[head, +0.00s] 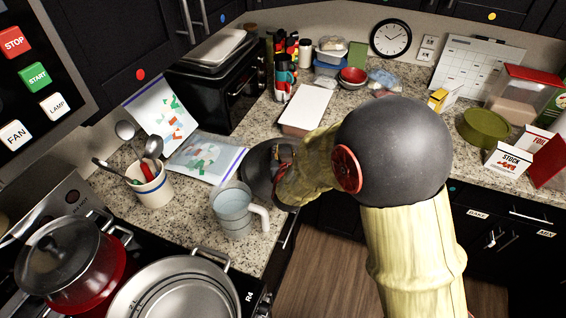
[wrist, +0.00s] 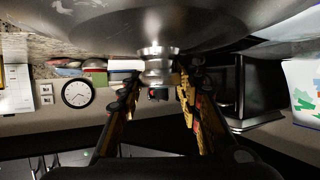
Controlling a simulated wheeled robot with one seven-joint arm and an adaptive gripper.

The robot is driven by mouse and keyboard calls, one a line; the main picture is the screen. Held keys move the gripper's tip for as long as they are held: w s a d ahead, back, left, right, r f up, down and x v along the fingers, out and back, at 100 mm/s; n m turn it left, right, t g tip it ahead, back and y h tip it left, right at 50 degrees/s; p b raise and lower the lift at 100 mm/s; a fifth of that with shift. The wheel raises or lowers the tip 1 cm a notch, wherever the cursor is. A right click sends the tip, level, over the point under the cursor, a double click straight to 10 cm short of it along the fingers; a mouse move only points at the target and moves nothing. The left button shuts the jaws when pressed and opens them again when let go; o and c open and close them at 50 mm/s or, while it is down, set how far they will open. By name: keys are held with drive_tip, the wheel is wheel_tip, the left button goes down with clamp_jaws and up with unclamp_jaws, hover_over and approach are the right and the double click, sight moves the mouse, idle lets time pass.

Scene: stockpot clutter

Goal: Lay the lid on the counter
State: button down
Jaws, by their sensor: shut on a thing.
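The lid (head: 259,168) is a grey metal disc over the counter (head: 268,216) at its inner corner, partly hidden behind my gripper and arm in the head view. In the wrist view the lid (wrist: 80,28) fills the top of the picture, with its metal knob (wrist: 159,55) pointing toward my gripper. My gripper (wrist: 159,82) is shut on the lid's knob, one finger on each side. It also shows in the head view (head: 284,168). I cannot tell whether the lid touches the counter.
A measuring jug (head: 233,212) stands close in front of the lid. A utensil crock (head: 151,183) and a patterned bag (head: 206,158) are to the left. A lidded container (head: 304,110) stands behind. A red pot (head: 75,270) and a large steel pot (head: 180,295) are on the stove.

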drive_tip(key=shift+f+b, duration=0.4)
drive_tip(key=shift+f, duration=1.4)
drive_tip(key=shift+s, duration=0.1)
drive_tip(key=shift+f, duration=0.15)
drive_tip(key=c, duration=1.2)
unclamp_jaws()
drive_tip(key=shift+c, duration=0.2)
drive_tip(key=shift+r, duration=0.2)
drive_tip(key=p+v, duration=0.1)
drive_tip(key=v, duration=1.1)
drive_tip(key=shift+f+p, duration=0.15)
drive_tip(key=shift+p, duration=0.25)
